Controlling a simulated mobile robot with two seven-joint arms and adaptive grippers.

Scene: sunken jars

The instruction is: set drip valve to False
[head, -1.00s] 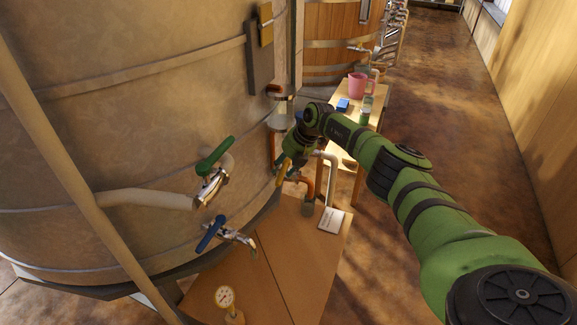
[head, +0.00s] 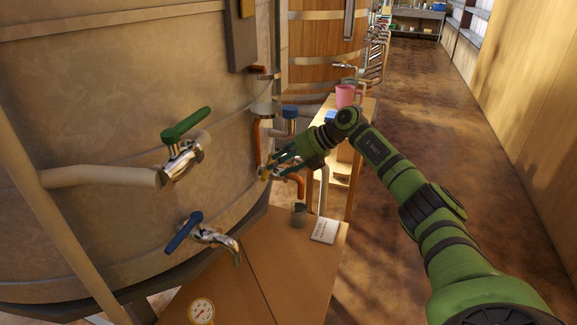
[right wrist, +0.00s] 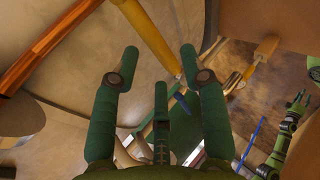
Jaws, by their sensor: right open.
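No label shows which fitting is the drip valve. A tap with a blue lever (head: 184,232) and a chrome spout is on the lower wall of the big tank. Above it is a chrome valve with a green lever (head: 186,123) on a beige pipe. My right gripper (head: 275,170) is open beside the tank, right of both levers, with its fingers toward small yellow-tipped fittings partly hidden there. In the right wrist view the spread fingers (right wrist: 157,68) show a yellow bar (right wrist: 152,38) beyond them; contact cannot be told.
A wooden platform (head: 285,255) below the taps holds a dial gauge (head: 201,311), a small grey cup (head: 299,214) and a white card (head: 325,230). A pink pitcher (head: 346,95) stands on a narrow table behind my arm. The floor (head: 430,120) at right is clear.

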